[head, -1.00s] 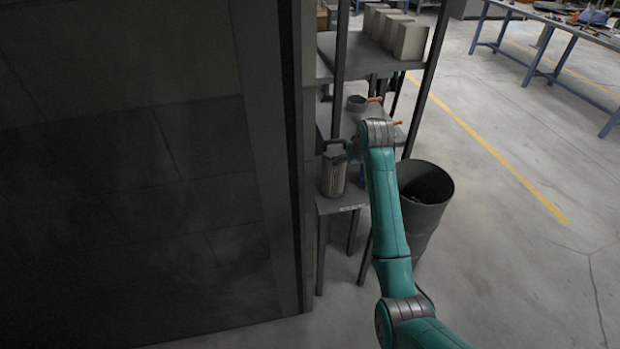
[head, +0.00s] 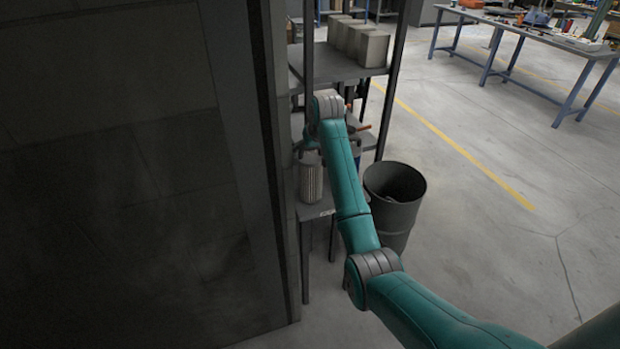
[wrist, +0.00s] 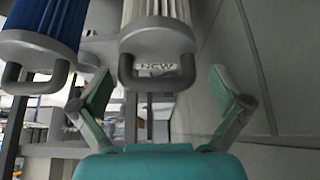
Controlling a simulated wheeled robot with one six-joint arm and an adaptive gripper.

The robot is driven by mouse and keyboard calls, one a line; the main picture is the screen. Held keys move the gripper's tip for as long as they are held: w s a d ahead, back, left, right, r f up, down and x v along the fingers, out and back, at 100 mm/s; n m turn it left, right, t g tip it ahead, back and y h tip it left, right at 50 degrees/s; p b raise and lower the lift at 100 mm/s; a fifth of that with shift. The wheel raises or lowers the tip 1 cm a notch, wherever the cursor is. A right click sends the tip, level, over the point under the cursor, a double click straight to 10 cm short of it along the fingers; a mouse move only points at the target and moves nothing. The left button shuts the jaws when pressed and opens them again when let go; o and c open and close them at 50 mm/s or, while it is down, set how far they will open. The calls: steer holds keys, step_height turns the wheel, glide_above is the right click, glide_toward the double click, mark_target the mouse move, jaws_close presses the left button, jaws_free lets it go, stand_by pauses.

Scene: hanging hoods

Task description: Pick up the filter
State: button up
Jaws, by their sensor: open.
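A pale pleated filter (head: 311,182) with a grey end cap stands on a low stand beside the dark wall in the head view. In the wrist view the pale filter (wrist: 158,40) fills the top middle, and its dark looped handle (wrist: 157,80) lies between my fingers. My gripper (wrist: 160,90) is open, with one finger on each side of the handle and no visible grip on it. In the head view my gripper (head: 308,147) is at the filter's top, partly hidden by my wrist. A blue filter (wrist: 42,25) with a similar handle is to the left in the wrist view.
A dark wall panel (head: 120,180) rises close on the left. A shelf rack (head: 335,66) with several grey boxes (head: 362,42) stands behind my arm. A dark bin (head: 395,200) stands right of the stand. Open floor lies to the right, with blue-legged workbenches beyond.

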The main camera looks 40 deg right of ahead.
mark_target(310, 155)
steer(key=x, duration=0.5)
steer(key=shift+s+d, duration=0.1)
steer(key=shift+s, duration=0.05)
steer(key=c, duration=1.1)
